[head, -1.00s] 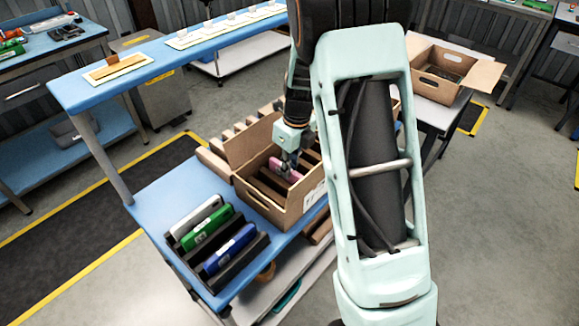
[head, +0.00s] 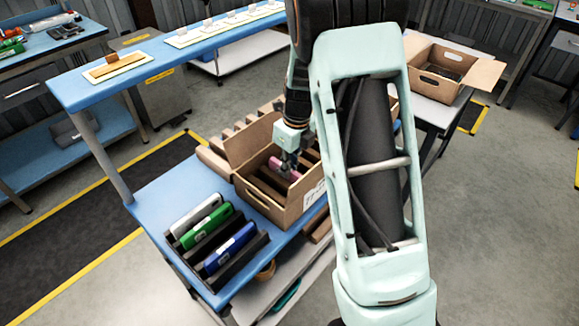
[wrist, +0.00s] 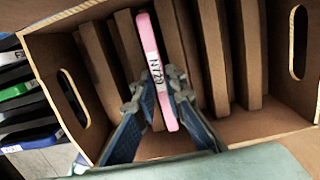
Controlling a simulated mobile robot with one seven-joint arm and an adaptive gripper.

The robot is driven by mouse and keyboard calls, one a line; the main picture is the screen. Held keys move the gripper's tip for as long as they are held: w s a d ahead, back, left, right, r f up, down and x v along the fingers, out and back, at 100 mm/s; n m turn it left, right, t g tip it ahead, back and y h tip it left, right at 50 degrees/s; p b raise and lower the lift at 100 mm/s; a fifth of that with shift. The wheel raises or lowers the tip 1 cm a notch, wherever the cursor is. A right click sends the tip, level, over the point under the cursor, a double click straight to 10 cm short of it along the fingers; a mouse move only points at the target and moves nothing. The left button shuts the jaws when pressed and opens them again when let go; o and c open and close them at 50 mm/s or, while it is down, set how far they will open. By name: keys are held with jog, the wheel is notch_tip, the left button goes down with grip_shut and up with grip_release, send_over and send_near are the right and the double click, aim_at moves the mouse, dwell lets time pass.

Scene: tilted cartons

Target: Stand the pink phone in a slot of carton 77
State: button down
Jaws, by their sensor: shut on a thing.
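The pink phone (wrist: 153,60) stands on edge inside the open brown carton (wrist: 290,118), between cardboard dividers (wrist: 210,50). It has a white label on its edge and also shows in the head view (head: 279,165). My gripper (wrist: 158,95) has a finger on each side of the phone and is shut on it. In the head view my gripper (head: 288,168) reaches down into the carton (head: 263,199). The carton's white label is partly visible but I cannot read its number for sure.
A black rack (head: 240,262) with a white, a green and a blue phone stands left of the carton on the blue table (head: 155,185). Open carton flaps lean out at the back. Another open carton (head: 432,88) stands on a table at the back right.

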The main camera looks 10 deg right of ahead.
jog(key=c, duration=1.9)
grip_release()
notch_tip(320, 180, up, 12)
jog(key=s, duration=0.1)
jog(key=shift+d, duration=0.45)
notch_tip(320, 180, up, 7)
jog(key=p, duration=0.6)
jog(key=shift+p, duration=0.4)
jog(key=shift+s, duration=0.1)
